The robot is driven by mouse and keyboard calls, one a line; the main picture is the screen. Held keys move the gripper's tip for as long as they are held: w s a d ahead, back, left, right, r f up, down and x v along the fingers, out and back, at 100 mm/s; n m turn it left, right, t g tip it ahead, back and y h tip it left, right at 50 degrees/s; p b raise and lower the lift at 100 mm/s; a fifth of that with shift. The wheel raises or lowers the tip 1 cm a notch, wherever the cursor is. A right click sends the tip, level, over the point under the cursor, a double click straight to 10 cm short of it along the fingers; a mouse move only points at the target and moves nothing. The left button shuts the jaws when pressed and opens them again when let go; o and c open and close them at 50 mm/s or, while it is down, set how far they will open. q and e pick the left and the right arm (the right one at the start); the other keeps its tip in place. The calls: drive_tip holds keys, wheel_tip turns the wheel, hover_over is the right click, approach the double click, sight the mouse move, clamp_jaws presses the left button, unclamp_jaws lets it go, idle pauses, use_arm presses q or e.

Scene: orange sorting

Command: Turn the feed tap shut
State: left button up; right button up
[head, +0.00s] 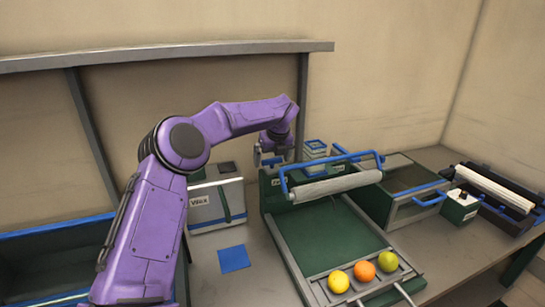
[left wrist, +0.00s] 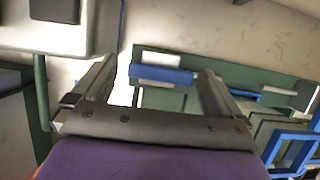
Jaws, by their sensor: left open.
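The feed tap shows as a short blue lever (left wrist: 160,75) on the green feed unit in the left wrist view. In the head view a bit of the blue lever (head: 271,161) shows under my left gripper (head: 265,154), at the back left corner of the green unit. My left gripper, also in the left wrist view (left wrist: 158,78), is open. My right gripper is out of view.
The green sorting tray (head: 335,240) holds a yellow, an orange and a green fruit at its front. A white roller (head: 335,186) with a blue handle spans its back. A white and green box (head: 216,203) stands left of it, beside a blue square (head: 234,258).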

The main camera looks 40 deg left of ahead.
use_arm(q)
drive_tip(key=c, duration=1)
